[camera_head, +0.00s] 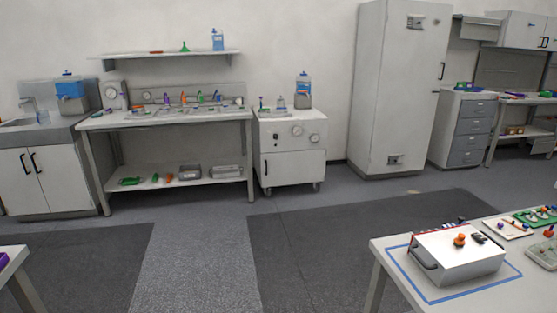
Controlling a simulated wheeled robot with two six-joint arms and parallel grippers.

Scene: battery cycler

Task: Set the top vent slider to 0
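A tall white cabinet (398,90) stands against the back wall, right of centre. A small grey plate with a dark detail (415,21) sits high on its front and looks like the top vent slider; its setting is too small to read. A similar small plate (395,160) sits low on the same front. A dark vertical handle (441,71) is on the cabinet's right side. Neither of my grippers shows in this view.
A white table (385,246) at the front right carries a white box (465,262) inside a blue outline. A wheeled white cart (291,165) stands left of the cabinet, a grey drawer unit (473,130) to its right. The floor before the cabinet is clear.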

